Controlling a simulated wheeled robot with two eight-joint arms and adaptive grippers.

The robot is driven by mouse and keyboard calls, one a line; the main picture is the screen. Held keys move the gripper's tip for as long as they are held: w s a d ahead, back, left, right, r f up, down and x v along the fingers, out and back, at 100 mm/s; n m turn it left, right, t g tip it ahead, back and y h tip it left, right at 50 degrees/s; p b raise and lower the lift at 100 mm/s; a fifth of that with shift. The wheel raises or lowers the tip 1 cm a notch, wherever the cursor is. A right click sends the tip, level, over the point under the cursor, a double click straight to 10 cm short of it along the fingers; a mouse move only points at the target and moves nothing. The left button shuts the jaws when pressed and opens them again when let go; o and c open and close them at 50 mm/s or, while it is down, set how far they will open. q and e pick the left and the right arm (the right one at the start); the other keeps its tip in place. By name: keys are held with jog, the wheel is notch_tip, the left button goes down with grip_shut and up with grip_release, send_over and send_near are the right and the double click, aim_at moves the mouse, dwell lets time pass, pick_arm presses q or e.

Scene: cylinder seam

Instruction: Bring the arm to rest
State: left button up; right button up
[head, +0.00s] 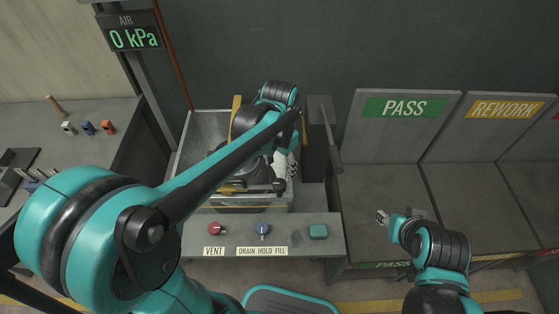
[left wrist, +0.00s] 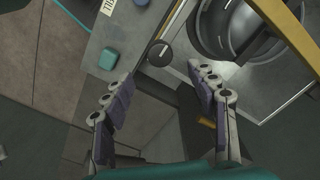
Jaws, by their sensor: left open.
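My left arm reaches across the head view from the left and bends over the grey tank (head: 182,150). My left gripper (head: 284,165) points down at the tank's right side, partly hidden by my arm. In the left wrist view its two dark-padded fingers (left wrist: 160,76) are spread apart with nothing between them. A dark round cylinder (left wrist: 238,30) lies beyond the right finger, apart from it. My right gripper (head: 384,217) is small at the lower right, above the grey bench; its jaw state is unclear.
A panel (head: 285,221) holds a red vent knob (head: 215,229), a blue knob (head: 262,230) and a green button (head: 318,232). PASS (head: 402,108) and REWORK (head: 506,109) bays stand at right. The gauge (head: 135,38) reads 0 kPa. Small coloured parts (head: 88,128) sit on the left bench.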

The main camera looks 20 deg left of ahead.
pick_arm(q)
jog(key=shift+r, duration=1.1)
jog(key=s+a+n+t, duration=0.2)
jog(key=s+n+t, duration=0.1)
jog(key=s, duration=0.2)
jog(key=s+a+r+n+t, duration=0.1)
jog(key=s+a+n+t, duration=0.1)
jog(key=s+n+t, duration=0.1)
jog(key=shift+s+a+t, duration=0.35)
jog(key=shift+s+t, duration=0.25)
jog(key=shift+s, duration=0.55)
